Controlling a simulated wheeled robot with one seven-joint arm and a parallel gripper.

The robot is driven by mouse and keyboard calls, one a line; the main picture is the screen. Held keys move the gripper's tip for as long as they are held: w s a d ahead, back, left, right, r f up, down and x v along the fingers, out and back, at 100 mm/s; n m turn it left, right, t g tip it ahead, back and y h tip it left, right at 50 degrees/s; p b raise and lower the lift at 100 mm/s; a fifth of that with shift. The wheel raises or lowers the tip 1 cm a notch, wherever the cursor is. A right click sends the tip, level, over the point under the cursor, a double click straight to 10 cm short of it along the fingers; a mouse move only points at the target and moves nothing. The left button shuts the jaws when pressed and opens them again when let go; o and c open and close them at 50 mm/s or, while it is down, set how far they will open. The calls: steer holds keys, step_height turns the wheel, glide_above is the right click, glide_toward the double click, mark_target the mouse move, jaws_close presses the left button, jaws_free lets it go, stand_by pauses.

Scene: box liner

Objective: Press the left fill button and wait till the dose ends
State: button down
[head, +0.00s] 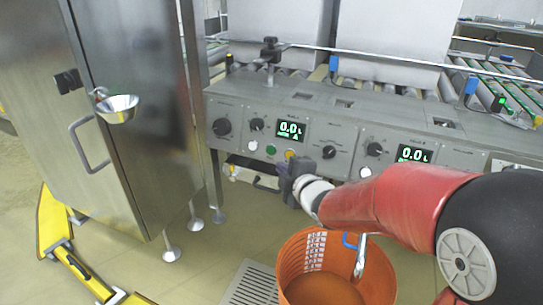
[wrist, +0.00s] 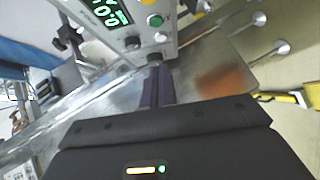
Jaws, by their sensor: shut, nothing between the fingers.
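The left dosing station on the grey panel has a lit display (head: 290,130) reading 0.0 L. Below it are a white button (head: 252,145), a green button (head: 271,150) and a yellow button (head: 290,154). In the wrist view the green button (wrist: 155,20) and white button (wrist: 160,37) show at the top. My gripper (head: 284,167) is shut and empty, in front of the panel and just below the yellow button in the head view. Its fingers (wrist: 156,68) point toward the panel in the wrist view. I cannot tell whether they touch it. No fill-button label is readable.
A second station with a display (head: 414,154), also 0.0 L, is to the right. Rollers and pale boxes (head: 390,40) lie behind.

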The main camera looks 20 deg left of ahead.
glide_toward(268, 150)
steer(key=a, duration=0.4)
steer(key=w, duration=0.1)
steer(key=w+f, duration=0.1)
steer(key=w, duration=0.1)
steer(key=shift+w+d+f+p, duration=0.1)
steer(key=shift+w+f+p, duration=0.15)
steer(key=shift+w, duration=0.4)
